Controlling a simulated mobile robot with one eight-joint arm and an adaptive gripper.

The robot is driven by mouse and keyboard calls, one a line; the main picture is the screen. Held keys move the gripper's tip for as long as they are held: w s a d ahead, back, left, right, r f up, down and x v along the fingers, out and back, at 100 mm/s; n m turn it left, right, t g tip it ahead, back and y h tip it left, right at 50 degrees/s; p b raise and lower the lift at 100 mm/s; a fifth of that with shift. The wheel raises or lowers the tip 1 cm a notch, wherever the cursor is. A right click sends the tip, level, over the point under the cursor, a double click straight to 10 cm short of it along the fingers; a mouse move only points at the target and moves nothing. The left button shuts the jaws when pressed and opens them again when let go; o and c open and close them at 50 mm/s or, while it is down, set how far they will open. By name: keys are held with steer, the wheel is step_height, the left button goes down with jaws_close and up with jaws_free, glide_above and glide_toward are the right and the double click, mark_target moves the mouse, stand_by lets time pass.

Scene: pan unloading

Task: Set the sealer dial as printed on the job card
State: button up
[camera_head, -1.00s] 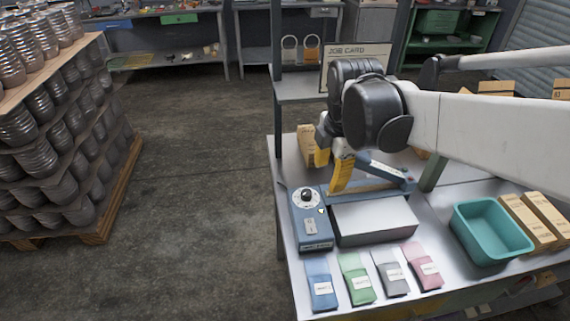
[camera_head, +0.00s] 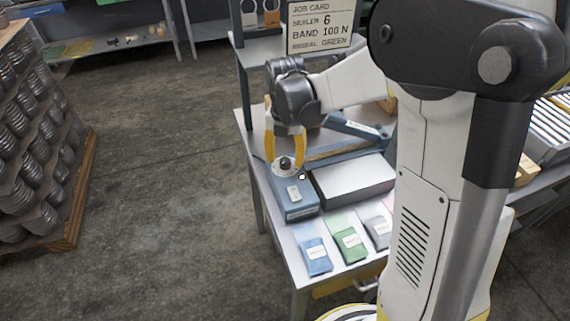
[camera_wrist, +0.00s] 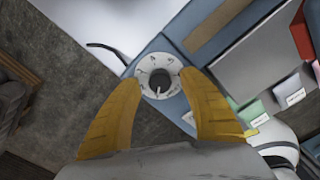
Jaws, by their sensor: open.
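The job card (camera_head: 320,27) stands on the shelf and reads SEALER 6, BAND 100 N, and a last line ending in GREEN. The blue sealer (camera_head: 298,208) sits on the table with its white-ringed dial (camera_head: 279,172) and dark knob. In the wrist view the dial (camera_wrist: 159,76) lies ahead, between the fingertips, with a pale pointer mark; its numbers are too small to read surely. My gripper (camera_head: 287,140) is open, its yellow fingers pointing down over the dial, one to each side. In the wrist view the fingers (camera_wrist: 165,85) flank the knob; contact cannot be told.
Blue, green and grey pouches (camera_head: 349,244) lie in front. A pallet of stacked cans (camera_head: 38,150) stands left. The grey floor (camera_head: 165,180) between is clear. My arm hides the table's right part.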

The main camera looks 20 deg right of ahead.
steer(key=shift+f, duration=0.7)
jaws_close()
